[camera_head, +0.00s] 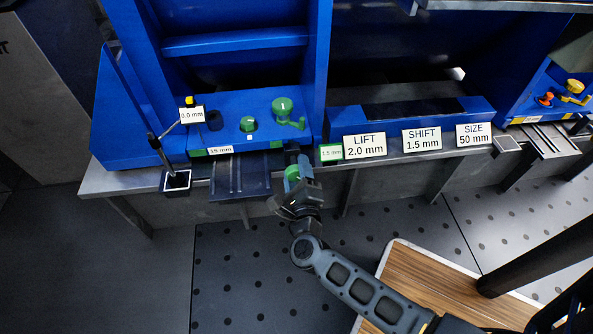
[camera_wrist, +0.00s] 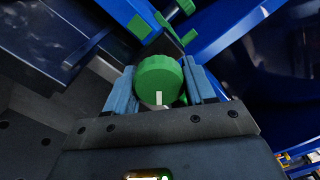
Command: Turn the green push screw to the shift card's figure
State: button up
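The green push screw (camera_wrist: 158,78) has a round ribbed knob with a white mark, and sits between my two fingers in the wrist view. Both fingers lie against its sides, with no clear gap. In the head view my gripper (camera_head: 295,182) is at the front edge of the blue machine, and the screw (camera_head: 291,172) is partly hidden by it. The shift card (camera_head: 422,139) reads "SHIFT 1.5 mm". A small green-framed readout (camera_head: 331,153) just right of the gripper appears to read 1.5 mm.
Lift card (camera_head: 365,145) reads 2.0 mm and size card (camera_head: 474,134) reads 50 mm. A dial readout (camera_head: 192,115) shows 0.0 mm; a scale label (camera_head: 220,150) seems to read 15 mm. Other green knobs (camera_head: 248,124) stand on the blue bed. A wooden-topped surface (camera_head: 430,275) is at lower right.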

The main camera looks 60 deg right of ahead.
jog(key=o, duration=0.4)
jog(key=shift+c, duration=0.2)
jog(key=p+v, duration=0.1)
jog(key=v, duration=0.7)
jog(key=shift+p, duration=0.4)
jog(key=shift+d, duration=0.1)
dwell(0.8)
